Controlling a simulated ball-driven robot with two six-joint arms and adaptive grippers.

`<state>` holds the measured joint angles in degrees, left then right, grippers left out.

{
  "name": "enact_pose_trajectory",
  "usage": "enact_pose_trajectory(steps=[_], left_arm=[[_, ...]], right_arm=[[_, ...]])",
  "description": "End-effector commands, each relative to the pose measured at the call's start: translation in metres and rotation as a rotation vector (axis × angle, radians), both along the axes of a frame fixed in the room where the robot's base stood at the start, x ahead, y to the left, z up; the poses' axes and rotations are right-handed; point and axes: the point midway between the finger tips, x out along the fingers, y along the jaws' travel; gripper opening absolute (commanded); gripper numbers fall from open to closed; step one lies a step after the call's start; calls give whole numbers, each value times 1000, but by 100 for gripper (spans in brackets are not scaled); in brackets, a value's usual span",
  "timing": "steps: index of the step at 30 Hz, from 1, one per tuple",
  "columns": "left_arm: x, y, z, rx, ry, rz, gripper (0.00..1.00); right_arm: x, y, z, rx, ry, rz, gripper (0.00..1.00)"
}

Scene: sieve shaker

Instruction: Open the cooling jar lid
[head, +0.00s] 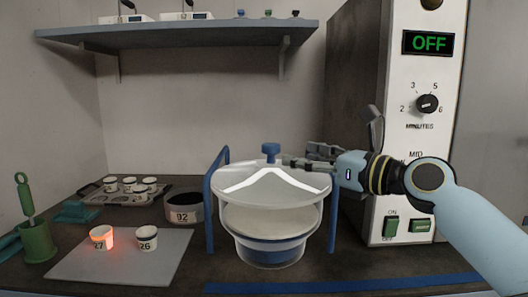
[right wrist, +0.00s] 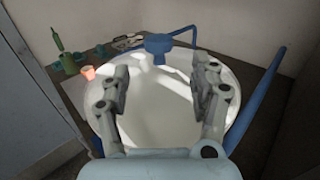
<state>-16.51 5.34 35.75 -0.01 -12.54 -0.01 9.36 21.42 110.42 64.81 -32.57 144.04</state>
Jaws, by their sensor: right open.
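The cooling jar (head: 266,252) is a clear vessel with a blue base, standing on the bench between blue side bars. Its pale lid (head: 262,186) sits on top, with a blue knob (head: 270,151) at the centre; the knob also shows in the right wrist view (right wrist: 158,46). My right gripper (head: 299,156) reaches in from the right over the lid, just right of the knob. In the right wrist view its fingers (right wrist: 162,72) are apart and empty, with the knob ahead between them, not gripped. My left gripper is not in view.
A tall machine (head: 396,150) with a dial and OFF display stands at right. At left are a grey mat (head: 120,262) with two cups, one glowing red (head: 101,239), a tray (head: 113,199) of cups, a dark bowl (head: 184,210) and a green holder (head: 36,243). A shelf (head: 180,36) hangs above.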

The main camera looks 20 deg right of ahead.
Motion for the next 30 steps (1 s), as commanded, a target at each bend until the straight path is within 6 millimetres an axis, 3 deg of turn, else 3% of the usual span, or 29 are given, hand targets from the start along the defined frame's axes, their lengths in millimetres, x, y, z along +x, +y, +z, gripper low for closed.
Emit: enact_pose_trajectory(steps=[3, 6, 13, 18, 25, 30], left_arm=[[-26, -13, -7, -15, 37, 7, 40], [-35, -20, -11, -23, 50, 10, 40], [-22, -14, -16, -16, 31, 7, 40], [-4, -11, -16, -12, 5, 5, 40], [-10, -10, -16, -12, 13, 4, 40], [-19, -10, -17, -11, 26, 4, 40]], right_arm=[[22, 13, -1, 4, -3, 0, 63], [40, 23, -1, 2, -1, 2, 63], [70, 40, -1, -2, 0, 2, 63], [78, 44, -1, -5, 1, 2, 63], [78, 44, -1, -6, 0, 2, 63], [78, 44, -1, -6, 0, 2, 42]])
